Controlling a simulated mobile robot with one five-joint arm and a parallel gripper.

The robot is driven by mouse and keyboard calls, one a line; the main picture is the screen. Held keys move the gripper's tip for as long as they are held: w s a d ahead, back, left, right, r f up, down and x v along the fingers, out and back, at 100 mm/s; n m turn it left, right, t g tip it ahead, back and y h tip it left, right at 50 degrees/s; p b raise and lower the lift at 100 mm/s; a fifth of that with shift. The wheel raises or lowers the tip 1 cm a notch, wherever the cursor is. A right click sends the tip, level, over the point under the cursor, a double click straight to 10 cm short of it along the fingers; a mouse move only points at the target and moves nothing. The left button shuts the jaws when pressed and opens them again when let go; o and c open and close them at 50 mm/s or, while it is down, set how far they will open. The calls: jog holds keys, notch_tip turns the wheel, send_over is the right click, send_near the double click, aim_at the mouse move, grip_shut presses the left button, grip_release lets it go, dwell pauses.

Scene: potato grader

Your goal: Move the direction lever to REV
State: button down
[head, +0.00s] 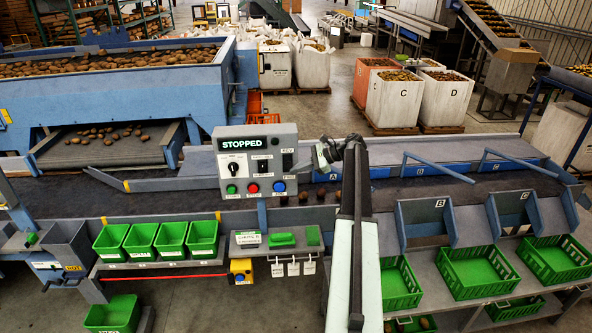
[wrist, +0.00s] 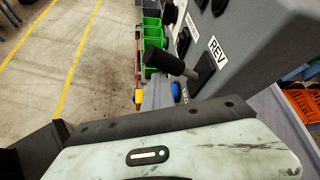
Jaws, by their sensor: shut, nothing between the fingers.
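The grey control box (head: 205,178) carries a display (head: 254,144) reading STOPPED. The direction lever is at the box's right side; in the wrist view it is a black handle (wrist: 164,62) sticking out from a dark slot plate beside the REV label (wrist: 216,53). In the head view the REV label (head: 288,150) is above the dark lever plate, where the lever's setting is too small to tell. My gripper (head: 322,157) is just right of the box, close to the lever. It is shut and empty. Its pale housing fills the lower wrist view, and contact with the lever cannot be made out.
Green, red and blue buttons (head: 252,188) line the box's lower face, with a black selector knob (head: 233,167) above. A dark conveyor belt (head: 400,190) runs behind my arm. Several green bins (head: 172,238) stand at the left front, and green crates (head: 480,272) at the right.

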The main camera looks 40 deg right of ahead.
jog(key=shift+w+d+r, duration=0.15)
jog(key=shift+w+r, duration=0.1)
jog(key=shift+r, duration=0.1)
notch_tip(320, 180, down, 5)
jog(key=s+b, duration=0.2)
jog(key=b, duration=0.3)
jog(key=s+d+r+p, duration=0.3)
jog(key=d+r+p, duration=0.2)
jog(key=d, duration=0.3)
jog(key=shift+s+r+p, duration=0.15)
jog(key=shift+s+p, duration=0.05)
jog(key=shift+p, duration=0.15)
jog(key=shift+a, duration=0.1)
